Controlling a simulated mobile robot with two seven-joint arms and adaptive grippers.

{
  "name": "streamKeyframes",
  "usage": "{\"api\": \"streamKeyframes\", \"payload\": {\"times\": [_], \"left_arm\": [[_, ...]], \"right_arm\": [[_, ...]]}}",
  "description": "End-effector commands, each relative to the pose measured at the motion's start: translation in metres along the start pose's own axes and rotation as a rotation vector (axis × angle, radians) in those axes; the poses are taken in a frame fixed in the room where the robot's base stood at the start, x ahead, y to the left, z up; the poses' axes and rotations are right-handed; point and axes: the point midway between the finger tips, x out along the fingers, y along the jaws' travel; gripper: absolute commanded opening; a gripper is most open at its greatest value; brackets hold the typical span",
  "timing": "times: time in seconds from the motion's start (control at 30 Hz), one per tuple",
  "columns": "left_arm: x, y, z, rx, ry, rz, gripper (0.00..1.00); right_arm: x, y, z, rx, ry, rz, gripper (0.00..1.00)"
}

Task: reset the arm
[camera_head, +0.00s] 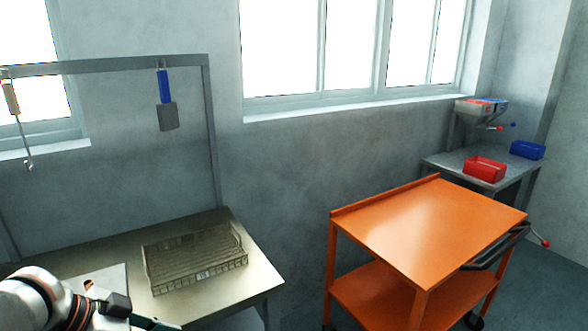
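My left arm comes in at the lower left of the head view, over the near left part of a metal table. At its end, part of my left gripper (125,311) shows at the bottom edge. Its fingertips are cut off or too unclear to tell whether it is open or shut. My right arm and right gripper do not show in the head view.
A wire mesh basket (195,262) sits on the metal table (240,285). A spatula (167,115) hangs from a frame above. An orange cart (430,225) stands at the right, its top empty. Behind it, a side table holds a red bin (485,169) and blue bin (527,150).

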Motion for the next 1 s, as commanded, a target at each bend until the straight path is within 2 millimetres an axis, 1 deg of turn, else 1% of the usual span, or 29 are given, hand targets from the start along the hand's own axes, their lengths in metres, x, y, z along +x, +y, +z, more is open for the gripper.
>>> {"api": "streamKeyframes", "payload": {"times": [0.03,0.17,0.2,0.27,0.3,0.37,0.4,0.47,0.5,0.57,0.6,0.67,0.7,0.8,0.9,1.0], "left_arm": [[0.017,0.003,-0.001,-0.021,0.035,0.001,0.21],[0.06,-0.001,-0.001,-0.082,0.143,-0.043,0.21],[0.074,-0.002,0.002,-0.107,0.174,-0.063,0.21],[0.094,-0.002,0.009,-0.146,0.218,-0.098,0.21],[0.106,-0.003,0.016,-0.171,0.243,-0.126,0.21],[0.123,-0.001,0.029,-0.211,0.272,-0.168,0.21],[0.134,0.001,0.041,-0.236,0.285,-0.199,0.21],[0.149,0.005,0.061,-0.274,0.298,-0.248,0.21],[0.159,0.011,0.076,-0.296,0.3,-0.28,0.21],[0.171,0.02,0.102,-0.328,0.295,-0.331,0.21],[0.178,0.029,0.12,-0.347,0.287,-0.364,0.21],[0.187,0.043,0.148,-0.369,0.267,-0.41,0.21],[0.192,0.054,0.165,-0.38,0.251,-0.438,0.21],[0.199,0.08,0.203,-0.396,0.206,-0.491,0.21],[0.201,0.101,0.228,-0.398,0.17,-0.524,0.21],[0.202,0.112,0.24,-0.395,0.151,-0.539,0.21]], "right_arm": [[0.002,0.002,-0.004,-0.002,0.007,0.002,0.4],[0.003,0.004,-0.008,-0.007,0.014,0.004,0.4],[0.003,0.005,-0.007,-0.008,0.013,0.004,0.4],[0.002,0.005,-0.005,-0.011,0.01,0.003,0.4],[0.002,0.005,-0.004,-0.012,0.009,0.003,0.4],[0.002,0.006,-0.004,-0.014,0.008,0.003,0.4],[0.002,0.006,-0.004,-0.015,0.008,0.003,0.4],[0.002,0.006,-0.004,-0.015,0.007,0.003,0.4],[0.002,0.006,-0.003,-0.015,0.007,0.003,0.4],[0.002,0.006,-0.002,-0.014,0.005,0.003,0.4],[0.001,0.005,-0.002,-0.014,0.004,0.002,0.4],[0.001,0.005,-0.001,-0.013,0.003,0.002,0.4],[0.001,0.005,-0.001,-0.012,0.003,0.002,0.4],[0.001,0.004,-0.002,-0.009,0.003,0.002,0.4],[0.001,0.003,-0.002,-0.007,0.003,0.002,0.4],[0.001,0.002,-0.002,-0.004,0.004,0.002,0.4]]}}
